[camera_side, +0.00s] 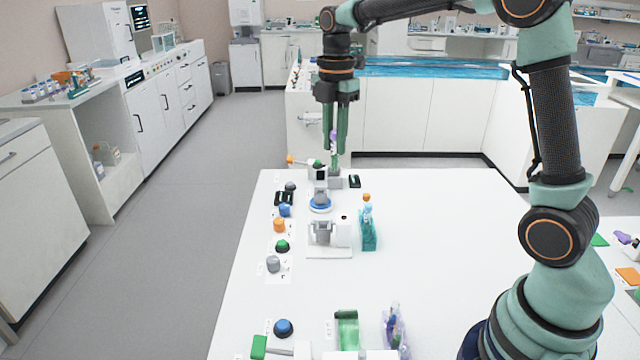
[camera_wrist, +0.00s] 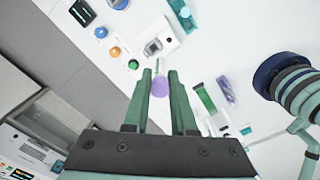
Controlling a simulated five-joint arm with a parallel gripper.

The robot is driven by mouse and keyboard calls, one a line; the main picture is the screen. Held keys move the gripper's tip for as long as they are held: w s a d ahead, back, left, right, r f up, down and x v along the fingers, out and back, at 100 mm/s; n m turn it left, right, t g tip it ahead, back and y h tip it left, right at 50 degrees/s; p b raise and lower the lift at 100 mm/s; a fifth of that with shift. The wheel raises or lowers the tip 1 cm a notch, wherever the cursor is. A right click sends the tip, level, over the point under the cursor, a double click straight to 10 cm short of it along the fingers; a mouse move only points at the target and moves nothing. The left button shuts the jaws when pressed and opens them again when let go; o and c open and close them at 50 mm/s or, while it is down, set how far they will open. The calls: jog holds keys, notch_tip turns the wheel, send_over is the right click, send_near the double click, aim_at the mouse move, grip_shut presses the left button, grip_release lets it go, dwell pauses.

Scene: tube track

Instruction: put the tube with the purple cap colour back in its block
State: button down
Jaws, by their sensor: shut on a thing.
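My gripper (camera_side: 335,150) points down over the far end of the white table and is shut on a tube with a purple cap (camera_side: 334,135). In the wrist view the purple cap (camera_wrist: 160,88) sits between the two fingers, and the pale tube body (camera_wrist: 161,66) extends beyond it. In the side view the tube hangs about upright above a small grey block (camera_side: 335,183). I cannot tell whether its lower end touches or enters that block.
Near the gripper stand a black-and-white device (camera_side: 318,172) and a small dark box (camera_side: 355,181). Coloured knobs (camera_side: 279,225) line the left edge. A white stand with a grey holder (camera_side: 322,233) and a teal container (camera_side: 368,230) stand nearer. The table's middle right is clear.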

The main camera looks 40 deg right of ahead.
jog(key=s+d+f, duration=0.2)
jog(key=s+f, duration=0.1)
jog(key=f, duration=0.4)
jog(key=s+d+f, duration=0.2)
jog(key=s+f, duration=0.2)
jog(key=f, duration=0.3)
jog(key=shift+d, duration=0.4)
jog(key=shift+f, duration=1.7)
dwell(1.0)
jog(key=c, duration=0.7)
grip_release()
jog(key=shift+o, duration=0.2)
notch_tip(320, 180, up, 12)
dwell(0.6)
